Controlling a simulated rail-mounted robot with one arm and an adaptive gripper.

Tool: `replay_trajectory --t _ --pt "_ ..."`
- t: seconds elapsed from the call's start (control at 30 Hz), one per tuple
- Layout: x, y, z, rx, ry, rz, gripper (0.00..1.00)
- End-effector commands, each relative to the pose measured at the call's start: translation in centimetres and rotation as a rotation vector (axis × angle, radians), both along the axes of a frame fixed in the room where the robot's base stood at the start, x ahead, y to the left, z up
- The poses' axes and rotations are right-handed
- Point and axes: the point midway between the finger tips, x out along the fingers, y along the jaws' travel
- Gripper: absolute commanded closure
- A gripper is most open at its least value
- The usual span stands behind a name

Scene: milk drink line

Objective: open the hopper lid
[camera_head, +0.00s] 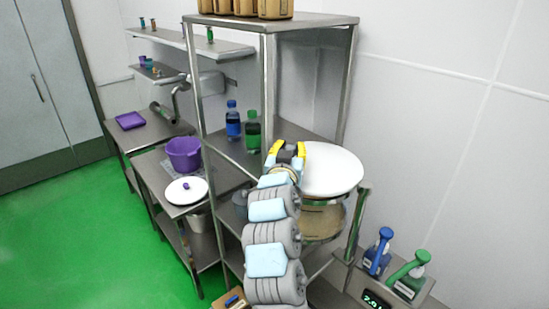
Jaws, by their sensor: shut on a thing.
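The large round white hopper lid (335,170) is right of the middle, over a tan, rounded hopper (323,222) with a metal rim. Whether the lid rests on the rim or is raised a little cannot be told. My gripper (287,153), with yellow fingers, is at the lid's left edge. It is shut on the lid there, though my arm and fingers hide the point of grip. My arm also covers the left side of the hopper.
A steel shelf rack (268,100) stands close behind, with a blue bottle (233,122) and a green bottle (253,133). Spray bottles (379,250) stand at the lower right. A purple bucket (184,153) and a white disc (179,197) are on the left table.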

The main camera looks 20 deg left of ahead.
Motion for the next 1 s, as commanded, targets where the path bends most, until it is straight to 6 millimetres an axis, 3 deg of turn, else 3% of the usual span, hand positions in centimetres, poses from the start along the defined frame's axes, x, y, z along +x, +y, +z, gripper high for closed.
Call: replay_trajectory --t 0.4,0.43,0.5,0.53,1.0 --pt "0.29 -0.51 -0.06 0.002 0.003 -0.016 1.00" --pt "0.29 -0.50 -0.06 0.002 0.003 -0.016 0.65" --pt "0.28 -0.49 -0.05 0.002 0.003 -0.016 0.45" --pt "0.28 -0.50 -0.03 0.002 0.003 -0.016 0.41" --pt "-0.35 -0.58 -0.03 0.001 0.002 -0.015 0.41"
